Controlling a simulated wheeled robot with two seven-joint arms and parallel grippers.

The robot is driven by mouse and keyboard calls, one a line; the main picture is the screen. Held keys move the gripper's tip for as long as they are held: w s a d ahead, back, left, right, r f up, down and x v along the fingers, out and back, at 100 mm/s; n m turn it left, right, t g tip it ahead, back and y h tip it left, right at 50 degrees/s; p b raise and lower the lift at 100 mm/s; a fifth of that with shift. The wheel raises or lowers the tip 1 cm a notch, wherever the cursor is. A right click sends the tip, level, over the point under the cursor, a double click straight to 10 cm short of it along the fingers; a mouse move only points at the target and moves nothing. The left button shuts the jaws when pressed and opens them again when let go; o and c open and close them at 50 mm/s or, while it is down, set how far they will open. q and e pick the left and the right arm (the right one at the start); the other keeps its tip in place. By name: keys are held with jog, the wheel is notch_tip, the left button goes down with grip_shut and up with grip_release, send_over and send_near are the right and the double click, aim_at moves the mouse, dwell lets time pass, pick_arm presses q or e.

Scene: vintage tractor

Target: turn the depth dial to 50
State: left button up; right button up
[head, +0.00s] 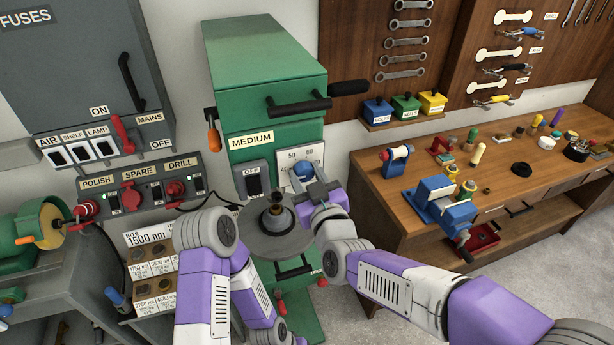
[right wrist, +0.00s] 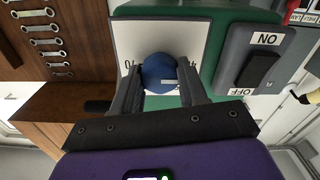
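The depth dial is a blue round knob (head: 302,171) on a white scale plate (head: 286,157) on the front of the green machine. The figures 50 and 60 show at the top of the plate in the head view. In the right wrist view the knob (right wrist: 160,70) sits between the two dark fingers of my right gripper (right wrist: 161,88), which appear to press on its sides. A small pale mark shows on the knob; its setting cannot be read. My right gripper (head: 309,187) hides the plate's lower part in the head view. My left gripper is not in view.
The green machine (head: 265,65) has an OFF switch (head: 254,182) left of the dial and a round grey table (head: 262,243) below. Switch boxes and a bit rack (head: 150,240) stand left. A wooden bench (head: 420,190) with tools stands right.

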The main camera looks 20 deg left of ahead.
jog(key=shift+c, duration=1.4)
jog(key=shift+f+m+b, duration=0.15)
jog(key=shift+m+b, duration=0.65)
jog(key=shift+b, duration=0.25)
jog(key=m+b, duration=0.6)
jog(key=shift+m, duration=0.4)
jog(key=shift+m+b, duration=0.8)
jog(key=shift+m, duration=0.8)
